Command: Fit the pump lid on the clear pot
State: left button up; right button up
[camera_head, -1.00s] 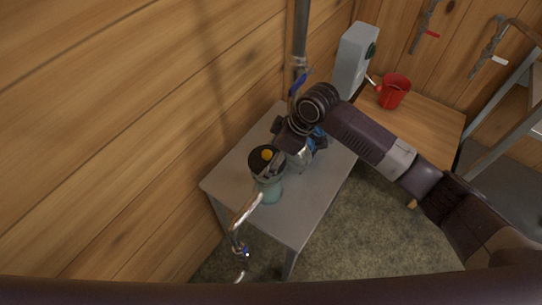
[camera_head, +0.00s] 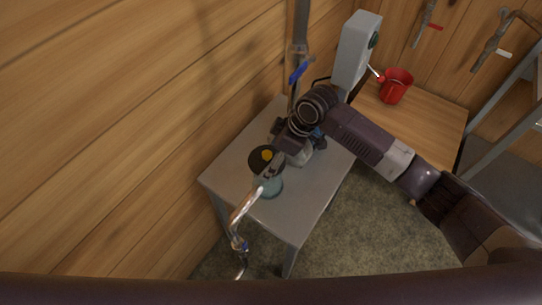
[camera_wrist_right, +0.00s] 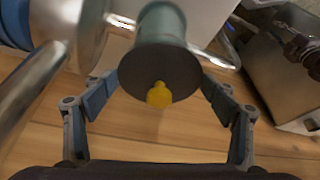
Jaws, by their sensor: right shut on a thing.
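The pump lid (camera_head: 262,166) is a dark round disc with a yellow knob, over the clear pot (camera_head: 271,187), a teal see-through vessel on the grey table. My right gripper (camera_head: 277,163) is shut on the lid from the upper right. In the right wrist view the lid (camera_wrist_right: 160,73) faces the camera between the fingers (camera_wrist_right: 158,95), with the pot (camera_wrist_right: 162,25) in line behind it. I cannot tell whether the lid is seated on the rim or just above it. My left gripper is not in view.
The grey table (camera_head: 300,205) has free room at its front right. A metal spout with a blue valve (camera_head: 240,222) rises at the front left, close to the pot. A vertical pipe with a blue lever (camera_head: 299,72) stands behind.

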jog(key=shift+p, duration=0.35)
jog(key=shift+f, duration=0.15)
dwell(0.9)
jog(key=o, duration=1.4)
jog(key=v, duration=1.2)
